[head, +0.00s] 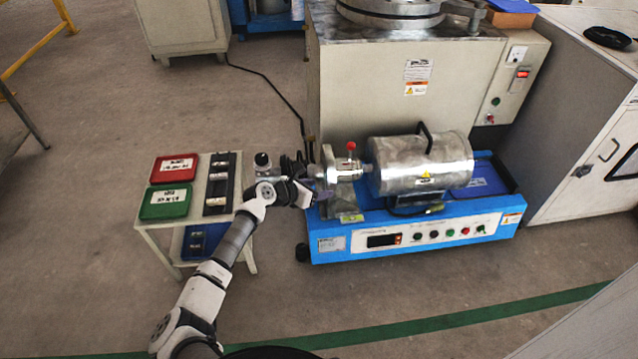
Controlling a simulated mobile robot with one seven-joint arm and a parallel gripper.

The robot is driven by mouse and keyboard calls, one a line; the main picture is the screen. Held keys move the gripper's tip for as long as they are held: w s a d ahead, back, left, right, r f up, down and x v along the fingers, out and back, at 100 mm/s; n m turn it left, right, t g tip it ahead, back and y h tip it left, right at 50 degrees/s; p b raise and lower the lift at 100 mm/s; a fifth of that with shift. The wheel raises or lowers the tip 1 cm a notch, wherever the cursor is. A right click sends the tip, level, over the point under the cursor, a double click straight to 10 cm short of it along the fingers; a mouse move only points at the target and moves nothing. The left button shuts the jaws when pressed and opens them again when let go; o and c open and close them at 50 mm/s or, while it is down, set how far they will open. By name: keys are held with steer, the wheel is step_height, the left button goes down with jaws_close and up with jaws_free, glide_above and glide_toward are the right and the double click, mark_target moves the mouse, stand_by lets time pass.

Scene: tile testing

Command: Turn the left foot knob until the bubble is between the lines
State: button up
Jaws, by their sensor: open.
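The blue-based machine (335,247) with a metal drum (425,165) stands right of centre. A black foot (302,252), round and small, shows at the lower left corner of its base; I take it for the left foot knob. I cannot make out a bubble or its lines at this size. My gripper (318,194) is open at the machine's left end, above and apart from that foot. Its fingers are small and dark against the metal parts, so I cannot tell whether they touch the machine.
A small side table (158,236) left of my arm bears a red box (174,169), a green box (166,202) and a black tray (220,183). A large grey cabinet (390,65) stands behind the machine. A white cabinet (580,130) stands at right. The front floor is open.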

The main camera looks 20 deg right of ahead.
steer(key=shift+w+d+r+n+t+h, duration=0.1)
steer(key=shift+r+n+t+h, duration=0.1)
steer(key=shift+r, duration=0.7)
steer(key=shift+w+d+r+n+t+h, duration=0.1)
steer(key=shift+r+h, duration=0.1)
steer(key=shift+r, duration=0.65)
